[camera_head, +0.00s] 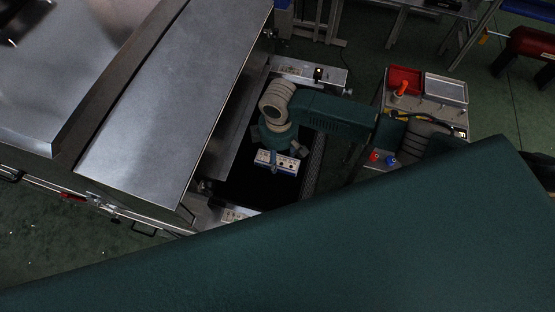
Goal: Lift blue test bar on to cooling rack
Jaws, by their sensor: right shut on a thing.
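My right gripper (273,150) reaches in from the right over the dark gap beside the dryer's metal housing. It points down and is shut on a small block (288,164) with a pale face, several dark spots and blue edges, which I take to be the blue test bar. The arm and wrist hide part of the hold, and the fingertips are hard to make out. The block looks to be over the dark opening (240,185); I cannot tell its height. No cooling rack can be clearly made out. My left gripper is not in view.
The dryer's metal housing (150,95) fills the left. A trolley at the right carries a red tray (405,77), a grey tray (445,88), an orange-handled tool (401,88), and small red (375,155) and blue (391,160) items. A large green surface covers the foreground.

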